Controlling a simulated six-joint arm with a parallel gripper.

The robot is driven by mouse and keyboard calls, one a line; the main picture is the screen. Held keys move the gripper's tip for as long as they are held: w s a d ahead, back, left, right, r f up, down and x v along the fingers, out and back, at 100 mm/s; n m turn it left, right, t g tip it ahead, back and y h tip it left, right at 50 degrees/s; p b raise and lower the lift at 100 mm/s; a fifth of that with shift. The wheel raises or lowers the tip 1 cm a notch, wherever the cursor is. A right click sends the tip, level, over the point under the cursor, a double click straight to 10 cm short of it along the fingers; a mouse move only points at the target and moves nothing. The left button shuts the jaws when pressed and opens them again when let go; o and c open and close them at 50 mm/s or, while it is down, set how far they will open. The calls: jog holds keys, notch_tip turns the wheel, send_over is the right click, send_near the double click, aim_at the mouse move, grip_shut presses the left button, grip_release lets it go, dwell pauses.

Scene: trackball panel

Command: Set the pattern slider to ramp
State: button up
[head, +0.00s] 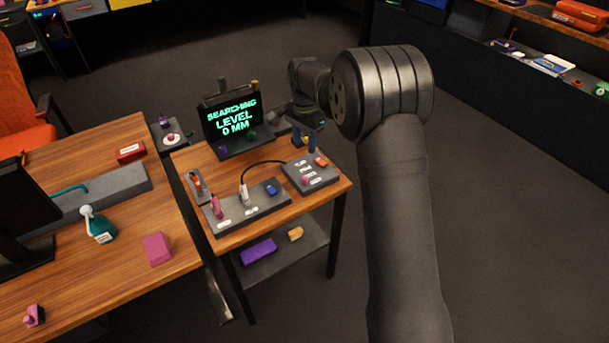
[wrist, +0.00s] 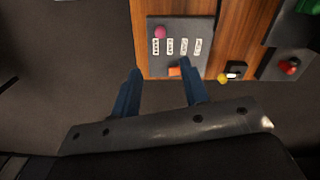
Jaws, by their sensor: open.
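A grey panel (head: 318,183) with several white labels sits at the right end of the small wooden table. It also shows in the wrist view (wrist: 208,22). A pink knob (wrist: 160,31) stands by the leftmost label there, and an orange block (wrist: 175,71) is at the panel's near edge. The label text is too small to read, so I cannot tell which mark is ramp or which part is the pattern slider. My gripper (wrist: 162,72) has its blue fingers apart and empty, above the panel's edge. In the head view my gripper (head: 305,148) hangs over the panel's far side.
A screen (head: 232,118) reads "SEARCHING LEVEL 0 MM". A second grey panel (head: 240,212) carries a pink handle (head: 216,206), a white plug (head: 244,196) with a black cable, and a blue knob (head: 271,189). A yellow knob (wrist: 222,78) and a red knob (wrist: 289,67) are right of my fingers.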

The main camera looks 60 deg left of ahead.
aim_at(304, 177)
notch_tip(304, 177, down, 14)
jog(key=shift+f, duration=0.2)
grip_shut()
